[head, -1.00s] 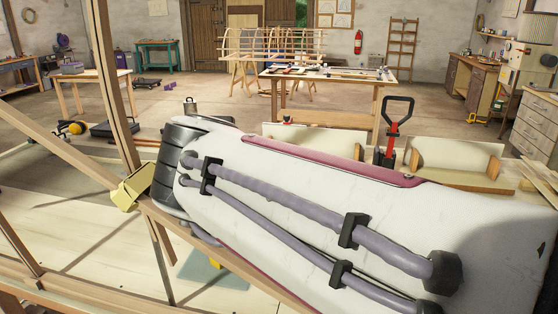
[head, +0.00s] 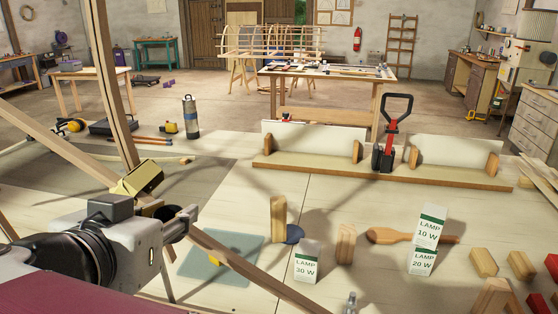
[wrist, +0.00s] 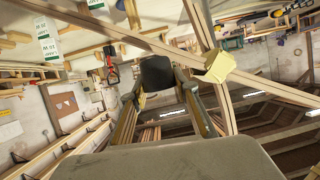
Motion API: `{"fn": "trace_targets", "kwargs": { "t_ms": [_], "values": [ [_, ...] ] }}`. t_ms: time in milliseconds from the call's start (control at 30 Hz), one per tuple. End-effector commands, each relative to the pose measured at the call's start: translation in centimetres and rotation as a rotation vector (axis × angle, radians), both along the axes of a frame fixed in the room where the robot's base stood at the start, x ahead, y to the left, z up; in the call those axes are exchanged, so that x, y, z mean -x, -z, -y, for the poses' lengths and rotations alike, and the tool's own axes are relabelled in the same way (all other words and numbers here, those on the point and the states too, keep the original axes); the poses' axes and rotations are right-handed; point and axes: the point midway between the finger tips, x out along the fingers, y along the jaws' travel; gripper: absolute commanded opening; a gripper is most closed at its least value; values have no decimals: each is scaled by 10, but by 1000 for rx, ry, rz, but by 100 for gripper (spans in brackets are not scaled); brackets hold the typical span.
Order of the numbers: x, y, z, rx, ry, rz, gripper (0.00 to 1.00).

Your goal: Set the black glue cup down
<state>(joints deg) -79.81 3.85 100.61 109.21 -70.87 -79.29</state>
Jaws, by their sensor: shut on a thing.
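The black glue cup (wrist: 157,73) is between the two fingers of my gripper (wrist: 160,92) in the wrist view, and the gripper is shut on it.
Laths cross close to my gripper, with a yellow block (head: 140,180) at their crossing. A translucent teal mat (head: 215,265) lies right of the gripper. Beyond are a wooden block (head: 278,218), a blue disc (head: 293,234) and lamp boxes (head: 306,262). The bench between has bare patches.

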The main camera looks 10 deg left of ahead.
Motion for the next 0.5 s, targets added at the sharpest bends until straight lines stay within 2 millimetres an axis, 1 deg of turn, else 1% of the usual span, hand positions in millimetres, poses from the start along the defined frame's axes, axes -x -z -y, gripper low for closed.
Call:
{"fn": "trace_targets", "kwargs": {
  "t_ms": [33, 233, 500],
  "values": [
    [6, 7, -2, 4, 25, 0, 18],
    [25, 31, -1, 3, 148, -1, 18],
    [39, 55, 2, 2, 264, 0, 18]
  ]
}}
